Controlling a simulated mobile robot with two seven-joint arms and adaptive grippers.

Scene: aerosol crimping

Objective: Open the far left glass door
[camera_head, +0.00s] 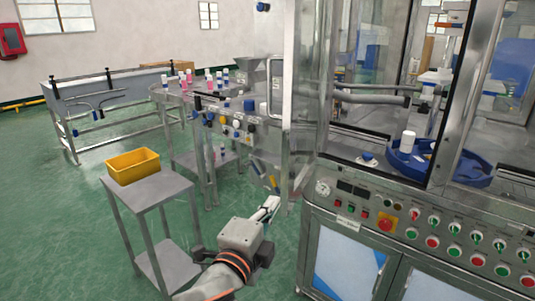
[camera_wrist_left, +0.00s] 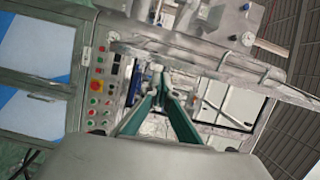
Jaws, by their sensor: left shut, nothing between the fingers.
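The far left glass door (camera_head: 308,110) is a tall metal-framed pane at the machine's left end. In the head view it is seen nearly edge-on, at an angle to the machine front, so it appears swung outward. Its handle (camera_head: 275,87) sticks out on its left side. My left gripper (camera_head: 271,204) is low, just left of the door's bottom end, well below the handle. Its fingers are shut and empty; they converge in the left wrist view (camera_wrist_left: 158,88). I cannot tell whether the fingertips touch the door. My right gripper is not in view.
The control panel (camera_head: 352,207) with several buttons runs below the machine's windows. A blue round tray (camera_head: 467,166) sits inside. At left, a small grey table (camera_head: 160,190) holds a yellow bin (camera_head: 133,166). Green floor (camera_head: 70,220) is open further left.

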